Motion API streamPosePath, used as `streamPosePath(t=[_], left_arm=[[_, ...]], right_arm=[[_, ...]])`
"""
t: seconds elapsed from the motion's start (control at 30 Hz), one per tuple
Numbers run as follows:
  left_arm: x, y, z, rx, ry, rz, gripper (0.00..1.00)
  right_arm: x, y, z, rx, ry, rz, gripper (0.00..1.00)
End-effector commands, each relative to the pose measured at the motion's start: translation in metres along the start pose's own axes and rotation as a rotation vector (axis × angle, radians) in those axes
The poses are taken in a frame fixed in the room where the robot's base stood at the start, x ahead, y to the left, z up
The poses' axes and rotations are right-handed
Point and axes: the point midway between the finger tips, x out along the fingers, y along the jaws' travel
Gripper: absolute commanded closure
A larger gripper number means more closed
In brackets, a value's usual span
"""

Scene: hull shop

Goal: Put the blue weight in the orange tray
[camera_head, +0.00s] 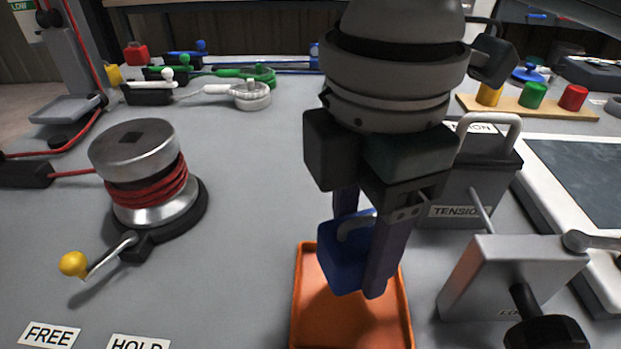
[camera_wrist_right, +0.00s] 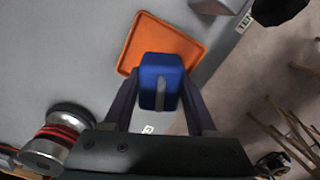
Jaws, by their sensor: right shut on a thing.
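The blue weight (camera_head: 341,262) is a block with a metal handle, held between the fingers of my right gripper (camera_head: 360,275). It hangs over the orange tray (camera_head: 305,300) in the head view; I cannot tell the exact height. In the right wrist view the blue weight (camera_wrist_right: 161,72) sits between the fingertips of my right gripper (camera_wrist_right: 160,95), with the orange tray (camera_wrist_right: 140,38) beyond it. The tray's visible part is empty. My right arm hides things behind it in the head view. My left gripper is not in view.
A winch drum with red rope (camera_head: 145,180) and a yellow-knobbed crank stands at left. A grey TENSION box (camera_head: 455,190) and a metal block with a black knob (camera_head: 510,275) stand right of the tray. Colored cylinders (camera_head: 533,95) sit on a board at the back right.

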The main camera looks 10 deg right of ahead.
Motion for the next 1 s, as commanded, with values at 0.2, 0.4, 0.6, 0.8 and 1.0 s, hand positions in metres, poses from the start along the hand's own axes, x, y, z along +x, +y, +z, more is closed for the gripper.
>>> streamPosePath(t=[0.2,0.4,0.6,0.8,1.0], left_arm=[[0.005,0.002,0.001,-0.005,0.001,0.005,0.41],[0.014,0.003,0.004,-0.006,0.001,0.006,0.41],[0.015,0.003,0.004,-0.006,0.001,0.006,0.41],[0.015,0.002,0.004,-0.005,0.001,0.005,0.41],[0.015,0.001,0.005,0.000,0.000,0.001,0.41]], right_arm=[[0.016,0.001,0.000,0.001,0.001,0.002,1.00],[0.046,0.000,0.000,0.002,0.000,0.000,1.00],[0.054,0.001,0.000,0.000,0.001,0.003,1.00],[0.055,0.001,0.000,0.001,0.001,0.002,1.00],[0.057,0.000,0.000,0.001,0.000,0.001,0.27]])
